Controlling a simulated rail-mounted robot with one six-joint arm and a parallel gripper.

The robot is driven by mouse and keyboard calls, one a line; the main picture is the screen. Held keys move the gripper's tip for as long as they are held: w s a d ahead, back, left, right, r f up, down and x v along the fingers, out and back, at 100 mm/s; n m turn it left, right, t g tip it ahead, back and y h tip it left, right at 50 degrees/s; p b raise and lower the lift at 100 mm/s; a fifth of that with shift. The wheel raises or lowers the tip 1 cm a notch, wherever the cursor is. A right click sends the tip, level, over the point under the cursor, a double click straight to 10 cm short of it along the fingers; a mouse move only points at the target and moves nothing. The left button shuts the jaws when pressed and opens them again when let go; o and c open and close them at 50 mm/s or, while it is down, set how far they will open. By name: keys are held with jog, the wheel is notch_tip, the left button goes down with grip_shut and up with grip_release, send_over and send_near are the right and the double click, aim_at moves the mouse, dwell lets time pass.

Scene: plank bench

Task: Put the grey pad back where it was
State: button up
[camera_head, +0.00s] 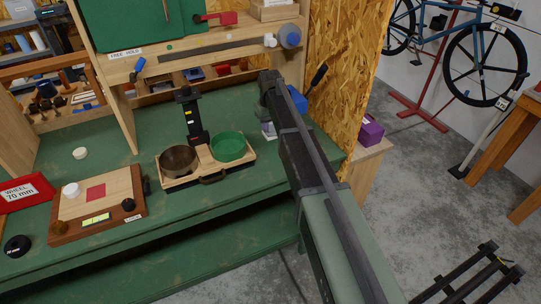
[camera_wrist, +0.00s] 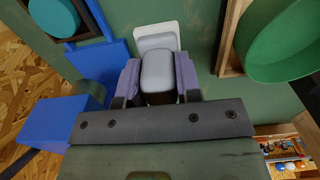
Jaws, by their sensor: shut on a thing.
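The grey pad (camera_wrist: 157,70) is a rounded grey block in the wrist view. My gripper (camera_wrist: 158,80) is shut on it, with one finger on each side. A pale, whitish rounded piece (camera_wrist: 155,32) lies just beyond the pad, over the green bench top. I cannot tell whether the pad touches it. In the head view, a small pale grey piece (camera_head: 268,130) shows beside my arm, by the right end of the bench. My arm hides most of the area around the gripper there.
Blue parts (camera_wrist: 88,62) lie left of the gripper, one bearing a teal round piece (camera_wrist: 54,17). A wooden tray (camera_head: 178,184) with a brown bowl (camera_head: 180,160) and a green bowl (camera_head: 229,146) stands left of my arm. A chipboard wall (camera_head: 335,75) rises at the right.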

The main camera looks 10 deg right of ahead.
notch_tip(320, 180, down, 7)
jog(key=b, duration=0.5)
jog(key=shift+f, duration=0.2)
jog(key=shift+r, duration=0.35)
jog(key=shift+f, duration=0.25)
jog(key=o, duration=0.9)
jog(key=shift+r, duration=0.1)
notch_tip(320, 180, up, 13)
jog(key=p, duration=1.2)
jog(key=shift+p, duration=0.35)
jog(key=s+m, duration=0.2)
jog(key=s, duration=3)
jog(key=shift+f+m, duration=0.3)
jog(key=shift+f, duration=0.05)
